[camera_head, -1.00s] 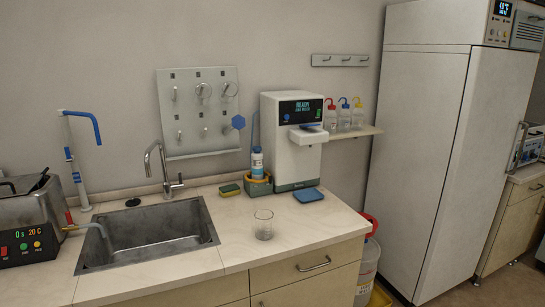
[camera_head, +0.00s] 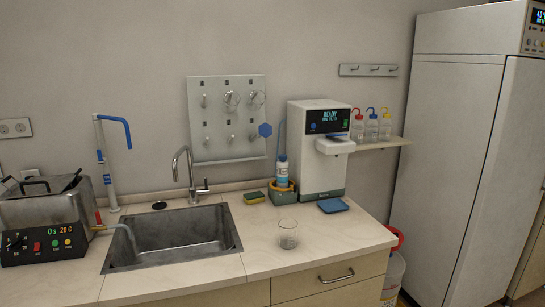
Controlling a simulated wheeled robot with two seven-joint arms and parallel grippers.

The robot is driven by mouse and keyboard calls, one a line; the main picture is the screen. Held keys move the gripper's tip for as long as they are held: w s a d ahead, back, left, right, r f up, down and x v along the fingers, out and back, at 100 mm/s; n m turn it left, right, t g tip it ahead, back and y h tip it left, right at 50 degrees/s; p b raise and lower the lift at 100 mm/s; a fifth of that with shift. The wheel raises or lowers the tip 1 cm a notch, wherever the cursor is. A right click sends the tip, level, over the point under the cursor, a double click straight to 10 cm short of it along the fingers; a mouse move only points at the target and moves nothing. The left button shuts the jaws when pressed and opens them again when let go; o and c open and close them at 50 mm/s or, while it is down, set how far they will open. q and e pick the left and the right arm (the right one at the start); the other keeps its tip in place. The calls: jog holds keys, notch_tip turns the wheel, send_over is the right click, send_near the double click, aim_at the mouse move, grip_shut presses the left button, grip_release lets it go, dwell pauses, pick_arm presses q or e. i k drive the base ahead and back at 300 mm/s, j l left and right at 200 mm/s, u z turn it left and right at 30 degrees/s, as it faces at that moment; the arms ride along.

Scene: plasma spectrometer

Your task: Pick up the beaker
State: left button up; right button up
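A clear glass beaker (camera_head: 288,234) stands upright on the pale countertop (camera_head: 340,236), to the right of the sink and near the counter's front edge. Neither of my grippers shows in the head view.
The steel sink (camera_head: 172,240) with its faucet (camera_head: 191,177) is left of the beaker. A white dispenser (camera_head: 318,150), a blue pad (camera_head: 333,205), a sponge (camera_head: 254,197) and a bottle caddy (camera_head: 283,190) stand behind it. The counter around the beaker is clear.

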aim_at(287, 226)
jog(key=i+l+u, duration=0.25)
jog(key=i+l, duration=0.2)
jog(key=l, duration=0.15)
jog(key=i+l+u, duration=0.3)
jog(key=l, duration=0.35)
jog(key=i+l+u, duration=0.15)
jog(key=i+l, duration=0.15)
jog(key=i+l+u, duration=0.1)
jog(key=l, duration=0.35)
